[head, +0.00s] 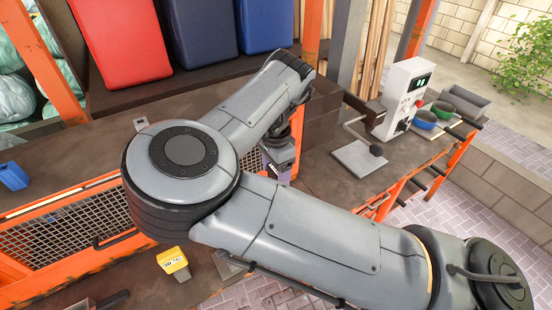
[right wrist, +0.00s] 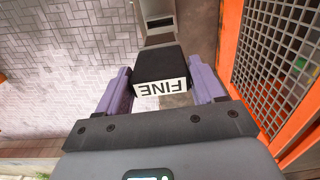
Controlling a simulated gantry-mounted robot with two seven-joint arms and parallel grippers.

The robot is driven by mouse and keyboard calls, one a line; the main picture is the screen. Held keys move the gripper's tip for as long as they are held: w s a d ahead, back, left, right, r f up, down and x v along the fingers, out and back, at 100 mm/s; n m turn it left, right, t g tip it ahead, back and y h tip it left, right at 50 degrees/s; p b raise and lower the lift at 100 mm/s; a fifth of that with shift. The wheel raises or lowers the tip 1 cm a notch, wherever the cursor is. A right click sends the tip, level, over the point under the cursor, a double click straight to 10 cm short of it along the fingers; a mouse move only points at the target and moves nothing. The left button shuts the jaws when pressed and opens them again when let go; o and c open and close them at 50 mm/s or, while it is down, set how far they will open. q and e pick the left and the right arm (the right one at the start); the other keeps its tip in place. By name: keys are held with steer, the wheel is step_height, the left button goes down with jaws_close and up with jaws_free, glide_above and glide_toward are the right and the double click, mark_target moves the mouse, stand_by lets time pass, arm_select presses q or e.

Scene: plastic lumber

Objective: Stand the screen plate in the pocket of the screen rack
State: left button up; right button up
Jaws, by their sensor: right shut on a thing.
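My right gripper (right wrist: 163,82) is shut on a dark plate (right wrist: 160,65) with a white label reading FINE, which I take as the screen plate. The plate sits between the two purple fingers, its label edge toward my wrist camera. In the head view the right gripper (head: 281,155) shows only partly beneath my grey arm, and the plate is not clear there. A pale grey box-like thing (right wrist: 158,22) with a dark opening lies beyond the plate in the wrist view. I cannot tell whether it is the screen rack. I cannot make out my left gripper.
An orange frame with metal mesh (right wrist: 282,62) stands close on the right in the wrist view. A yellow labelled object (head: 173,263) sits on the lower bench. Red and blue bins stand behind.

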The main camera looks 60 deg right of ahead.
step_height(320, 180, down, 2)
steer(key=shift+s+d+f+b, duration=0.15)
steer(key=shift+b, duration=0.25)
stand_by(0.4)
steer(key=shift+f+b, duration=1.05)
steer(key=shift+f, duration=0.8)
steer(key=shift+f+b, duration=0.95)
steer(key=shift+f, duration=0.55)
steer(key=shift+f+b, duration=0.8)
steer(key=shift+f, duration=0.5)
steer(key=shift+f+b, duration=0.8)
steer(key=shift+f, duration=0.5)
steer(key=shift+f+b, duration=0.45)
steer(key=shift+f, duration=0.55)
